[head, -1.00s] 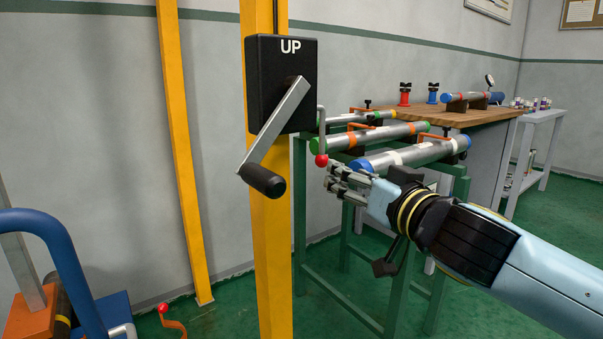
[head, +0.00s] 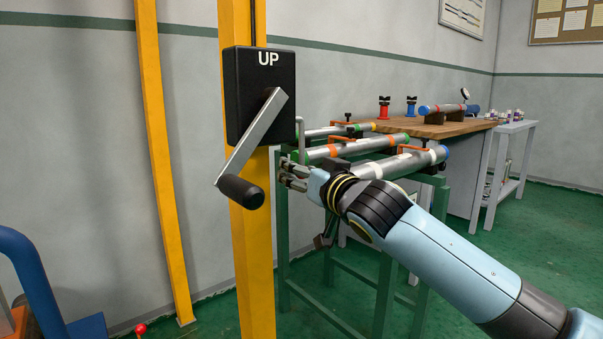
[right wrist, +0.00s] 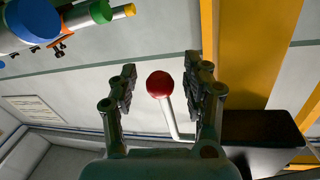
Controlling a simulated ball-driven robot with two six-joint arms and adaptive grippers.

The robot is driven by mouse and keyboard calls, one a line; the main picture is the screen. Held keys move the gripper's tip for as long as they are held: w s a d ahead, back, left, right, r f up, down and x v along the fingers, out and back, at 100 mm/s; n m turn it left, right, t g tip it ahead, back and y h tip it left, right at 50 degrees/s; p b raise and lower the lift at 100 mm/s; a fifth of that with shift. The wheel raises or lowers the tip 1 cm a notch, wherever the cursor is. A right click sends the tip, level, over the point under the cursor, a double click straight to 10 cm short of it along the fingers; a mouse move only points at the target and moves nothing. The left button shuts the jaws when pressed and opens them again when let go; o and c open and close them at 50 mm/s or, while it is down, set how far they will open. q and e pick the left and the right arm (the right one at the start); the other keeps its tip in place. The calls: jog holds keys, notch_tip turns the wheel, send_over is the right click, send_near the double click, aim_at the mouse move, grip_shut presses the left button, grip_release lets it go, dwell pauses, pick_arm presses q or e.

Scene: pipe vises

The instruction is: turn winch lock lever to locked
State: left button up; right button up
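The winch is a black box (head: 262,92) marked "UP" on a yellow post, with a grey crank (head: 250,135) ending in a black grip (head: 240,190). A thin grey lever (head: 301,135) hangs from its right side, and my right gripper's fingers hide its lower end. In the right wrist view the lever's red ball knob (right wrist: 160,85) shows between the two fingers, with a gap on each side. My right gripper (head: 291,173) is open around the knob, also seen in the right wrist view (right wrist: 162,72). My left gripper is out of view.
A green rack (head: 335,190) with several metal pipes stands just behind and right of the winch. A wooden bench (head: 425,127) is farther back. A second yellow post (head: 160,160) stands at left, and a blue frame (head: 35,285) is at lower left.

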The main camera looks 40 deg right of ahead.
grip_shut()
dwell(0.7)
